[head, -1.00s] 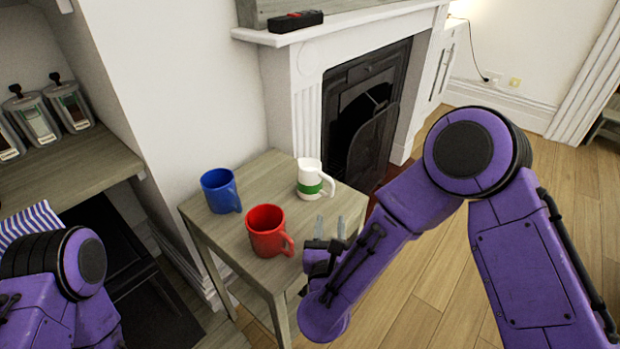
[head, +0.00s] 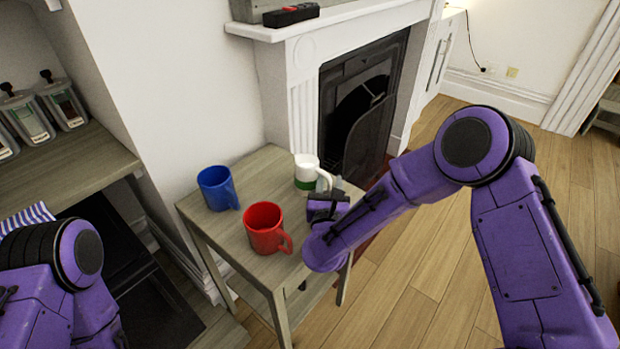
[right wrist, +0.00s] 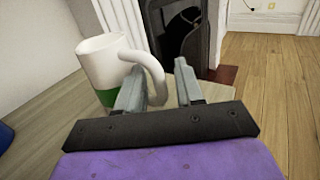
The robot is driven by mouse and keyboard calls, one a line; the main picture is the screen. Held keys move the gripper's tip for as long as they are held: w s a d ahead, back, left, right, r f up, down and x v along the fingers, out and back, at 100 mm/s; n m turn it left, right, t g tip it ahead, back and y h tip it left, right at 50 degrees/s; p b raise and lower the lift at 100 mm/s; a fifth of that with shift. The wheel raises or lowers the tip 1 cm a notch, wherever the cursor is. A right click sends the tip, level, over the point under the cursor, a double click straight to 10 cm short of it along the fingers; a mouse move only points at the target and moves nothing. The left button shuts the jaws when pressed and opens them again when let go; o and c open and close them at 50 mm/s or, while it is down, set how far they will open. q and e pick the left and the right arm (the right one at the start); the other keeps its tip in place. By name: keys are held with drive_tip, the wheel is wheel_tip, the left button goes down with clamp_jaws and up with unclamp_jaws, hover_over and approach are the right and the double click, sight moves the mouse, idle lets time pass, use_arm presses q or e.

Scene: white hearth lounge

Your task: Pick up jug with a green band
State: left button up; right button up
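The white jug with a green band (head: 306,171) stands upright at the back right of the small wooden table (head: 258,164), its handle toward the right. In the right wrist view the jug (right wrist: 101,68) is at the left, and its white handle curves between the fingers as seen. My right gripper (right wrist: 160,76) is open, its fingers apart on either side of the handle's outer curve. I cannot tell how deep the handle sits between them. In the head view the right gripper (head: 334,188) is just in front of the jug and partly hides it. My left gripper is out of view.
A red mug (head: 265,228) stands near the table's front, close to my right wrist. A blue mug (head: 217,188) stands at the back left. A fireplace (head: 362,110) is behind the table. Open wooden floor (head: 420,255) lies to the right.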

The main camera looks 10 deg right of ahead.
clamp_jaws()
drive_tip(key=shift+r, duration=0.1)
drive_tip(key=shift+r, duration=0.55)
drive_tip(key=s+d+r+p, duration=0.1)
drive_tip(key=s+r+p, duration=0.7)
drive_tip(key=s+r, duration=0.4)
drive_tip(key=shift+s+d, duration=0.15)
drive_tip(key=shift+s, duration=0.85)
